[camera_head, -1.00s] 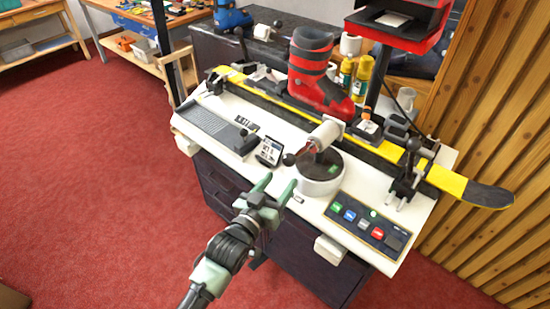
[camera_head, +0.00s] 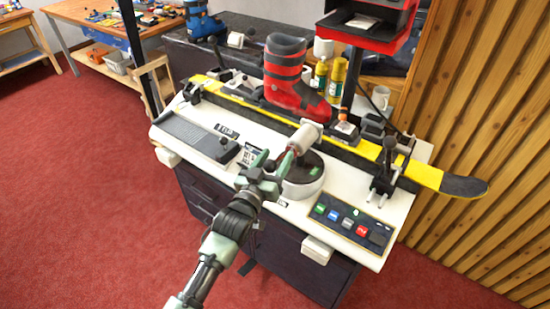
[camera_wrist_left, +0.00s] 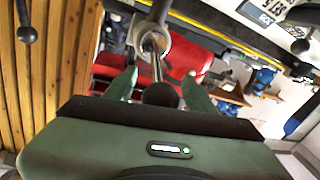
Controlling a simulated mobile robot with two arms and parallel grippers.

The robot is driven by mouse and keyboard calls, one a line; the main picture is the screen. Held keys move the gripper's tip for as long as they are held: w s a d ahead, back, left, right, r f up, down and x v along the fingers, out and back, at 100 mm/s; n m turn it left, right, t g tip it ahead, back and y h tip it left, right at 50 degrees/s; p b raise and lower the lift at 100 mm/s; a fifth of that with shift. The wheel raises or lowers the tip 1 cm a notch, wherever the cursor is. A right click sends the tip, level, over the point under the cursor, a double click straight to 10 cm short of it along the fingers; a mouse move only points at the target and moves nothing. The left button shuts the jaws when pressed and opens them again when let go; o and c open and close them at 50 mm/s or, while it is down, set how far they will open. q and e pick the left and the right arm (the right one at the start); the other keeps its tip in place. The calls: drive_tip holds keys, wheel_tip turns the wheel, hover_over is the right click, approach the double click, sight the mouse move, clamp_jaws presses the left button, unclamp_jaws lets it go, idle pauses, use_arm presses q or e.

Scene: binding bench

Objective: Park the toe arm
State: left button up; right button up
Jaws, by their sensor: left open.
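The likely toe arm is a metal rod with a dark ball knob, joined to a white cylinder (camera_head: 307,137) above a round white base (camera_head: 302,185) on the bench. My left gripper (camera_head: 272,166) is at the knob end, with its green fingers open. In the left wrist view the dark knob (camera_wrist_left: 160,95) lies between the two fingers of the gripper (camera_wrist_left: 159,92). The rod (camera_wrist_left: 156,65) runs from it to the white cylinder (camera_wrist_left: 150,38). I cannot tell whether a finger touches the knob. My right gripper is not in view.
A yellow and black ski (camera_head: 425,174) lies clamped along the bench (camera_head: 410,215), with a red boot (camera_head: 288,85) on it. A button panel (camera_head: 352,222) is at the front right. A small display card (camera_head: 249,156) stands close left of my gripper. Wooden slats wall the right side.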

use_arm(q)
drive_tip(key=shift+c, duration=0.3)
clamp_jaws()
drive_tip(key=shift+f, duration=0.1)
idle(1.0)
